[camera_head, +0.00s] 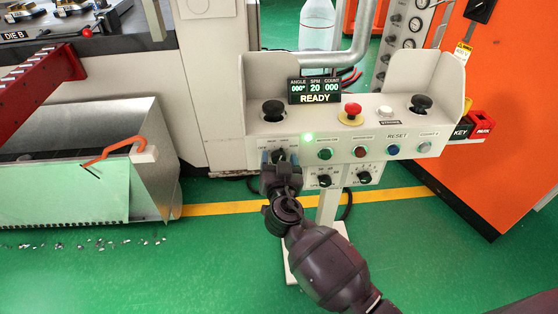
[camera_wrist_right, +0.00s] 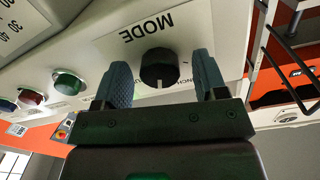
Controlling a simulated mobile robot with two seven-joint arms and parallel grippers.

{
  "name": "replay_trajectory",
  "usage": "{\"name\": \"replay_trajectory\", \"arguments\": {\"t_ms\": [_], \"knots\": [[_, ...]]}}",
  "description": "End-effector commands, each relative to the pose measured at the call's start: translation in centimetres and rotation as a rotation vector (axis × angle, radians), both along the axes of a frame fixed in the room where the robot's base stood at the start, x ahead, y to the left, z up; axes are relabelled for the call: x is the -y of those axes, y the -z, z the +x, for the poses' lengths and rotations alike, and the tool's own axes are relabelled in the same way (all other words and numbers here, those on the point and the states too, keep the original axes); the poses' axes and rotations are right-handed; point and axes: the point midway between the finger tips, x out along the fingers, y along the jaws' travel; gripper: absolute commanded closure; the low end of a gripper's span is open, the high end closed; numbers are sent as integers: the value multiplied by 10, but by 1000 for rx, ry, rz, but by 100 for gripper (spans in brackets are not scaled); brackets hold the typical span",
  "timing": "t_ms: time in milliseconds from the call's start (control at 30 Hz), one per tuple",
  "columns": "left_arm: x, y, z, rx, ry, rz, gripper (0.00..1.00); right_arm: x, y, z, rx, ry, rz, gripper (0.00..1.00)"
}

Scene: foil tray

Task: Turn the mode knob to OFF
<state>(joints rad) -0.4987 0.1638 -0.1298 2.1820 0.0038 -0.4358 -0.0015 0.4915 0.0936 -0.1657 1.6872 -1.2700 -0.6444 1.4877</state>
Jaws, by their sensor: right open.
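The black mode knob (camera_wrist_right: 158,66) is on the cream panel below the word MODE, which appears upside down in the right wrist view. A pale pointer mark on it faces the bottom of that view. My right gripper (camera_wrist_right: 162,84) is open, with one blue-grey finger on each side of the knob and a visible gap on both sides. In the head view my right gripper (camera_head: 279,160) largely covers the knob (camera_head: 278,154). My left gripper is not in view.
The control console (camera_head: 345,130) carries a green button (camera_head: 325,153), a red button (camera_head: 361,152), a blue button (camera_head: 393,149) and a red emergency stop (camera_head: 350,112). Two lower knobs (camera_head: 325,181) sit close to my right gripper. The display (camera_head: 314,90) reads READY.

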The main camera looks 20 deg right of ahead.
Motion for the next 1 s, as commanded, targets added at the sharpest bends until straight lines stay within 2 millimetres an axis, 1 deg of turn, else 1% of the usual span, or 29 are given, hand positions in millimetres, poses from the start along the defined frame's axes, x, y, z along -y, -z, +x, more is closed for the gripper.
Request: {"name": "replay_trajectory", "arguments": {"t_ms": [100,133,433,767,1000], "knots": [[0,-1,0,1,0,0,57,0,0,0,0,0,0,34],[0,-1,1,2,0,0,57,0,0,0,0,0,0,38],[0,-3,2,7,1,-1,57,0,0,0,0,0,0,84],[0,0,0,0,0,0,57,0,1,-1,-14,1,-44,84],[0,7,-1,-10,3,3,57,0,2,-1,-55,1,-184,84]]}}
